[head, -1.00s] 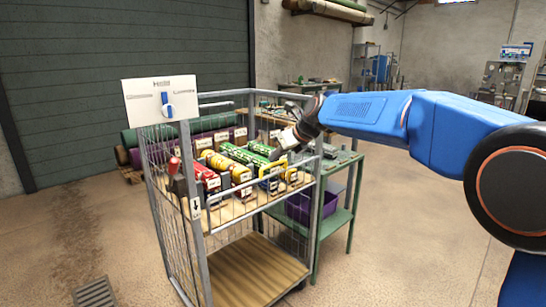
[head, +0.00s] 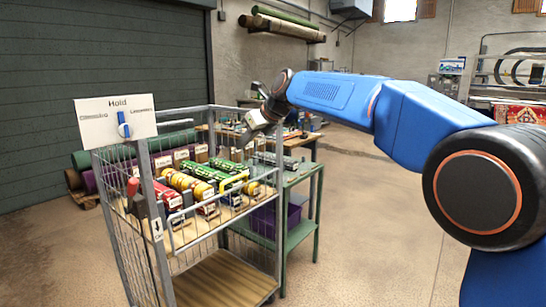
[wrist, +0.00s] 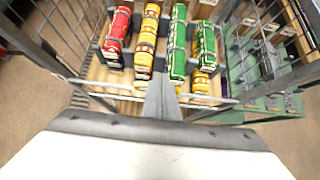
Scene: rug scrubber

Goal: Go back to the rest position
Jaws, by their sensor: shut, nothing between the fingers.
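My gripper (head: 250,136) hangs at the end of my blue arm, above the right side of the wire cart (head: 210,109) in the head view. In the wrist view my gripper (wrist: 162,84) shows its fingers together and empty, pointing toward the cart. On the cart's upper shelf lie a red roll (wrist: 118,36), a yellow roll (wrist: 146,42) and two green rolls (wrist: 177,45). The gripper is apart from the rolls, over the near side of the shelf in the wrist view.
A green table (head: 300,232) with a purple bin (head: 265,219) stands right behind the cart. The floor (head: 370,230) to the right is clear.

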